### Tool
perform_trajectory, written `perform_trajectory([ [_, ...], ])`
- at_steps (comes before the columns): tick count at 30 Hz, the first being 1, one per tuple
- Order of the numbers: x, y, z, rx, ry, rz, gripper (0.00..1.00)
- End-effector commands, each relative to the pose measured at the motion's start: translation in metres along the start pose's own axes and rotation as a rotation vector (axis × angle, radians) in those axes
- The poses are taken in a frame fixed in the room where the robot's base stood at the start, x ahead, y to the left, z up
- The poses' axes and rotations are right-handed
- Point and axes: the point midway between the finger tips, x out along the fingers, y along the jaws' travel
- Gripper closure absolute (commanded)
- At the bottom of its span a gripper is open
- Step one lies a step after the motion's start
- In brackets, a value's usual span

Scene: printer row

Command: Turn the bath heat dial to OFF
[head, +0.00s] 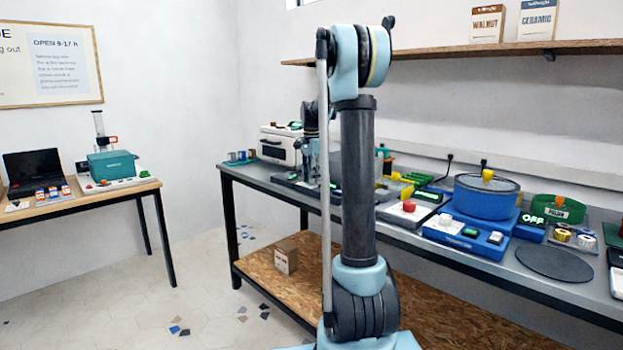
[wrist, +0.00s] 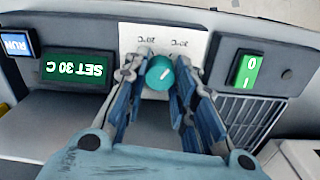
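The teal round dial (wrist: 160,73) sits on a white label plate (wrist: 190,38) in the wrist view. Its white pointer line leans to the upper right, toward the upside-down 30°C mark; a 20°C mark is on the left. A green display (wrist: 77,68) reads SET 30 C, upside down. My gripper (wrist: 161,58) has one finger on each side of the dial, spread about as wide as it. Narrow gaps seem to show, but contact is not clear. No OFF mark is readable.
A green rocker switch (wrist: 246,70) and a vent grille (wrist: 240,112) are right of the dial. A blue RUN button (wrist: 17,43) is at the left. The bench (head: 460,258) also carries a blue pot-like bath (head: 486,198) and other devices.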

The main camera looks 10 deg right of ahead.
Motion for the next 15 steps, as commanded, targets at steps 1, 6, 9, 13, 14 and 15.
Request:
perform_trajectory([
  [1, -0.0004, -0.0020, -0.0002, -0.001, 0.001, -0.004, 0.99],
  [6, -0.0005, -0.0015, -0.0026, 0.000, 0.002, -0.005, 0.99],
  [9, -0.0006, -0.0020, -0.0024, -0.002, 0.002, -0.005, 0.99],
  [13, -0.0007, -0.0026, -0.0022, -0.005, 0.002, -0.006, 0.99],
  [14, -0.0007, -0.0027, -0.0022, -0.006, 0.002, -0.006, 0.99],
  [15, -0.0008, -0.0029, -0.0021, -0.008, 0.002, -0.006, 0.99],
])
